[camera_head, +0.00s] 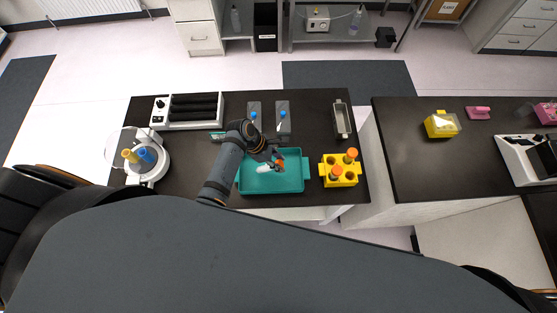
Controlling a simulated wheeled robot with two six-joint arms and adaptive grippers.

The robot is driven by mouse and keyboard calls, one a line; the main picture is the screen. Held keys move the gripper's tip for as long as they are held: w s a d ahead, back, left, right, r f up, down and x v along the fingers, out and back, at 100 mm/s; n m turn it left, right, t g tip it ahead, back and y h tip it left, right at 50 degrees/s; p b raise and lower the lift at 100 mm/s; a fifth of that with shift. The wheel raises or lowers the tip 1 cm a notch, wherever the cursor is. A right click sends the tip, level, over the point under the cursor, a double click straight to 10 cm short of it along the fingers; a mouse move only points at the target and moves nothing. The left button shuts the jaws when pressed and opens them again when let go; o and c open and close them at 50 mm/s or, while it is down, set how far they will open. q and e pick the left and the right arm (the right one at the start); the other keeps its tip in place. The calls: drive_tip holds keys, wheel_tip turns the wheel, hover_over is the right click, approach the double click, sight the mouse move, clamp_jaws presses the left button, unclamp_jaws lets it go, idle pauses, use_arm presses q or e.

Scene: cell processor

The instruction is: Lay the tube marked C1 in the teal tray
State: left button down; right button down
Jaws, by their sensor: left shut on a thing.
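The teal tray (285,183) sits at the front middle of the dark bench. My left gripper (275,163) is over the tray, shut on an orange-capped tube (263,169) with a whitish body. The tube lies roughly level, its cap toward the right; I cannot tell whether it touches the tray floor. Its marking is too small to read. A yellow rack (339,182) right of the tray holds two more orange-capped tubes (350,156) upright. My right gripper is not in view.
A white centrifuge-like device (148,175) with yellow and blue tubes stands at the left. A roller device (190,109) is behind it. Two grey stands with blue-topped items (283,117) and a metal tray (342,120) stand at the back. A gap separates the right bench (420,150).

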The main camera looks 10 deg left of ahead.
use_arm(q)
drive_tip(key=c, duration=1.4)
unclamp_jaws()
drive_tip(key=o, duration=0.5)
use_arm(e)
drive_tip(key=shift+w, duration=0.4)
use_arm(q)
drive_tip(key=shift+o, duration=0.2)
drive_tip(key=shift+r, duration=0.1)
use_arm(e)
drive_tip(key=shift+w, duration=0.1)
use_arm(q)
drive_tip(key=v, duration=1.2)
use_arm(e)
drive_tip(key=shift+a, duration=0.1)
